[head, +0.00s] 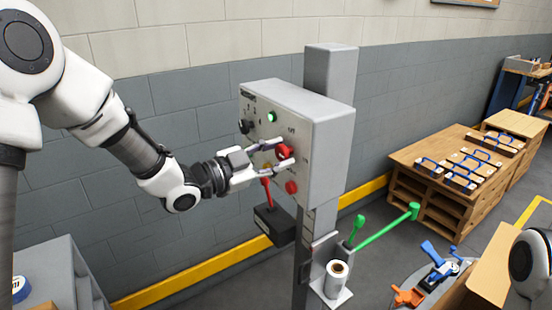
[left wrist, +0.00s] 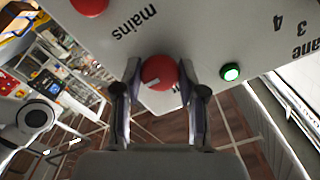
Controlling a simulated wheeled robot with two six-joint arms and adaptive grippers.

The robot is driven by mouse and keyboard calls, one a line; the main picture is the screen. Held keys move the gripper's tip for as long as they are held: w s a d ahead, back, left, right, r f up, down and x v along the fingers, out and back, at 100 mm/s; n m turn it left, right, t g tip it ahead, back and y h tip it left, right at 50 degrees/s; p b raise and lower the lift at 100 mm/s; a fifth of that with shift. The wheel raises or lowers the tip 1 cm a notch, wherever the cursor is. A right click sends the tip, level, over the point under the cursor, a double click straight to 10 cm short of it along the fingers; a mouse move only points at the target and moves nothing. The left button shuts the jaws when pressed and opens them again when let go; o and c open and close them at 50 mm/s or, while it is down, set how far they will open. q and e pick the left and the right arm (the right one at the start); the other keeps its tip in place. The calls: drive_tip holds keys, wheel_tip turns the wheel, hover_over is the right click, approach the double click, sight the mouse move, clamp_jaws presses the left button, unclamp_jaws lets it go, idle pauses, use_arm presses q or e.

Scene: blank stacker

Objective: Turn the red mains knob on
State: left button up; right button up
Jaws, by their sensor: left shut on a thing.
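The red mains knob (head: 284,151) sits on the front face of a grey control box (head: 318,140) on a post. My left gripper (head: 279,152) is at the box face, with its fingers on either side of the knob. In the left wrist view the knob (left wrist: 160,72) lies between the two fingers (left wrist: 160,90), shut on it. A pale mark shows on the knob's face, and the word "mains" is printed beside it. The knob's setting cannot be read for certain. My right gripper is not in view.
The box also bears a green lamp (head: 272,117), a black knob (head: 245,127) and another red button (head: 291,187). Below are a red-handled lever (head: 267,193), green levers (head: 385,229) and a white roll (head: 336,277).

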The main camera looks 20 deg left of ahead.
use_arm(q)
drive_tip(key=shift+f, duration=0.2)
drive_tip(key=o, duration=1.1)
drive_tip(key=shift+o, duration=0.2)
drive_tip(key=shift+r, duration=0.1)
drive_tip(key=v, duration=1.2)
